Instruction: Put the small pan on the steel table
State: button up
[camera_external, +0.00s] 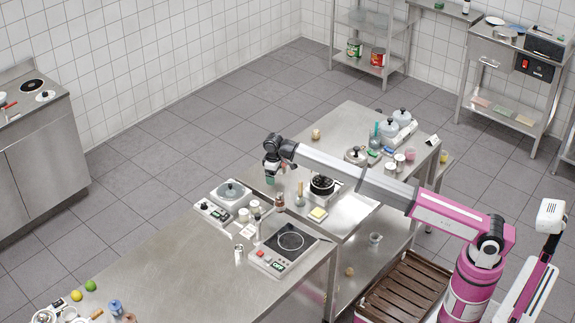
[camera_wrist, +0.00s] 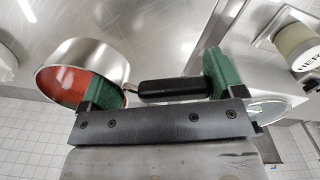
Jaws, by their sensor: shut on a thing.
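The small pan (camera_wrist: 82,62) shows in the wrist view, steel outside and reddish inside, tilted. Its black handle (camera_wrist: 172,88) lies between the green fingertips of my gripper (camera_wrist: 158,84). The fingers are well apart, with the left one at the pan's rim and the right one by the handle's end, shut on the pan. In the external view my gripper (camera_external: 270,174) is over the left edge of the steel table (camera_external: 345,122); the pan cannot be made out there. Its height above the steel surface is hard to tell.
A lidded pan (camera_external: 356,154) and several jars occupy the table's right side.

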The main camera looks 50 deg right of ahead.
jog(key=shift+w+d+f, duration=0.65)
jog(key=shift+w+d, duration=0.05)
jog(key=shift+w, duration=0.15)
jog(key=shift+f, duration=2)
jog(key=o, duration=1.1)
jog(key=shift+f, duration=0.1)
notch_tip(320, 180, up, 12)
jog(key=shift+a, duration=0.1)
